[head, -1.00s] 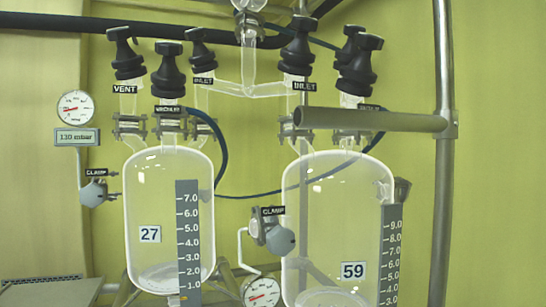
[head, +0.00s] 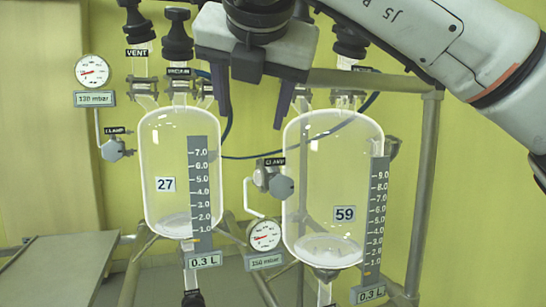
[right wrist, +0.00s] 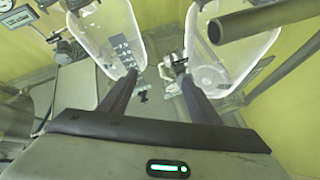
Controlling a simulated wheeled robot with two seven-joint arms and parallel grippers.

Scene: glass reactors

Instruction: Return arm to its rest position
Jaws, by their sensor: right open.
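My right arm (head: 420,40) comes in from the upper right of the head view. Its gripper (head: 251,112) points down in front of the two glass reactors, with its fingers apart and nothing between them. In the right wrist view the fingers (right wrist: 153,92) are also spread and empty, with the vessels beyond them. Reactor 27 (head: 165,145) stands at the left and reactor 59 (head: 325,170) at the right. The gripper hides part of the upper fittings between them. I cannot tell whether it touches anything. My left gripper is not in view.
A metal frame with a horizontal bar (head: 375,83) and an upright post (head: 425,170) stands at the right. A gauge (head: 264,236) hangs between the reactors, another gauge (head: 92,70) at upper left. A grey bench top (head: 60,270) lies at lower left.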

